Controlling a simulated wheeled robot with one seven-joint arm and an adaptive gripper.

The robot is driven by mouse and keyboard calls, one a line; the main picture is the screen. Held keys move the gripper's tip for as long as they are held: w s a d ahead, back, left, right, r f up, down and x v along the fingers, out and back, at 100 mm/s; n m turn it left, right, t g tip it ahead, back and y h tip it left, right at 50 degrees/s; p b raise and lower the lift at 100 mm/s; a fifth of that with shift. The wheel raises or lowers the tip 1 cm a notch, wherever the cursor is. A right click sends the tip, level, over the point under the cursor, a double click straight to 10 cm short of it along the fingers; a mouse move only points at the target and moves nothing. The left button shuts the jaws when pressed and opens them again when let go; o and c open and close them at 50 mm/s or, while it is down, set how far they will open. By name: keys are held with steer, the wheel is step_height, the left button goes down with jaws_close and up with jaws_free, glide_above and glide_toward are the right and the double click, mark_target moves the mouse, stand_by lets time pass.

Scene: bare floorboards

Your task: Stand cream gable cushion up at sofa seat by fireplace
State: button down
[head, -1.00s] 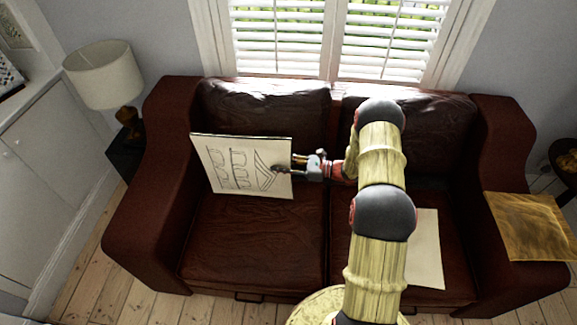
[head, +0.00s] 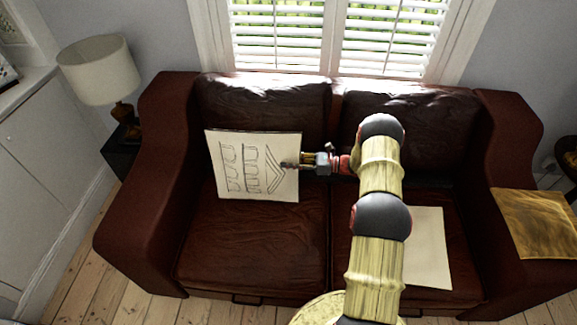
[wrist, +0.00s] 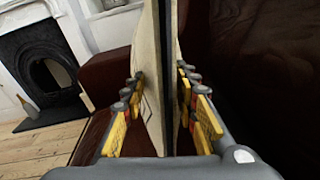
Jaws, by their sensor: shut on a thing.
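The cream gable cushion (head: 250,168), a thin square with a line drawing of a gabled building, is in front of the left backrest of the dark red leather sofa (head: 255,250). It leans back slightly, its lower edge at or just above the left seat; I cannot tell if it touches. My gripper (head: 290,165) is shut on its right edge. In the wrist view, the fingers (wrist: 162,82) hold both sides of the cushion (wrist: 150,95), seen edge-on. The fireplace (wrist: 45,70) shows at the left of the wrist view.
Another cream flat piece (head: 428,248) lies on the right seat, partly behind my arm. A gold cushion (head: 537,222) lies on the right armrest. A lamp (head: 100,70) stands left of the sofa, on a dark side table (head: 122,155). The front of the left seat is clear.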

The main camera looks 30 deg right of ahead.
steer(key=shift+w+d+f+b, duration=0.2)
steer(key=shift+w+f+b, duration=0.15)
steer(key=shift+f+b, duration=0.35)
steer(key=shift+w+d+f+b, duration=0.25)
steer(key=shift+w+f+b, duration=0.1)
steer(key=shift+f+b, duration=0.3)
steer(key=shift+w+d+f+b, duration=0.2)
steer(key=shift+w+f+b, duration=0.15)
steer(key=shift+f+b, duration=0.35)
steer(key=shift+f, duration=0.15)
steer(key=c, duration=1.3)
jaws_free()
steer(key=shift+s+f, duration=0.1)
steer(key=v, duration=1.2)
